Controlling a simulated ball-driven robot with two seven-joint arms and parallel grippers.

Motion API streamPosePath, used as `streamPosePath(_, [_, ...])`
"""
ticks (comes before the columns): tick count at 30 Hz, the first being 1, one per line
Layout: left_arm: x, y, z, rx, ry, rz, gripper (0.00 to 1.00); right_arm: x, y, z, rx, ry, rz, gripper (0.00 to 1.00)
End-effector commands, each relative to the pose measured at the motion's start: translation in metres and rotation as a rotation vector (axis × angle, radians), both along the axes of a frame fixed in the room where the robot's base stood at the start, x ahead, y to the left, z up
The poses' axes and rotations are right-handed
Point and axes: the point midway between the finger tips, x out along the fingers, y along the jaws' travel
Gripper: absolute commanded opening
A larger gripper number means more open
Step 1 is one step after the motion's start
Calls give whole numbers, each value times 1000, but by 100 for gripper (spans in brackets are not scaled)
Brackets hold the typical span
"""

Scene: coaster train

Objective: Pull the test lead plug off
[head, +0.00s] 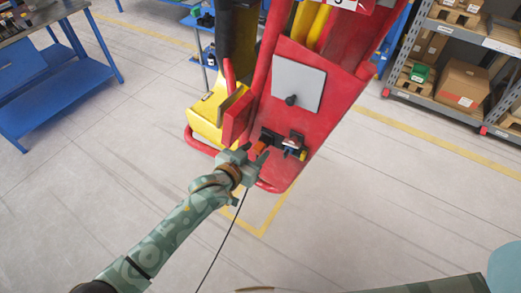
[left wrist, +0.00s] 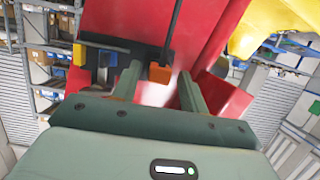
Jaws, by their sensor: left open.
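The orange test lead plug (head: 261,146) sits at the lower front of the red coaster train car (head: 313,115). My left gripper (head: 252,155) is right at the plug in the head view. In the left wrist view the plug (left wrist: 160,73) shows between the two open fingers (left wrist: 158,82), with a visible gap on each side. A thin black cable (left wrist: 173,30) runs up from it there. In the head view a black cable (head: 226,237) hangs below the gripper to the floor. How the plug is seated is hidden. My right gripper is not in view.
A black fitting with a yellow end (head: 296,147) sits right of the plug. A red bumper bar (head: 271,189) curves around the car's front. A blue workbench (head: 58,85) stands left, shelves with boxes (head: 464,84) right. The floor in front is clear.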

Motion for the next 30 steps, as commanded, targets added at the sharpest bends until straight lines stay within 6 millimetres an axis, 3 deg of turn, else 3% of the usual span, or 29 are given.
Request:
streamPosePath(8, [1,-1,0,0,0,0,41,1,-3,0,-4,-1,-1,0])
streamPosePath(12, [1,-1,0,0,0,0,2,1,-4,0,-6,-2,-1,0])
streamPosePath(13, [1,-1,0,0,0,0,0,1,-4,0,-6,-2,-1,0])
streamPosePath(30, [-3,2,0,1,2,0,0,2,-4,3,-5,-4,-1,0])
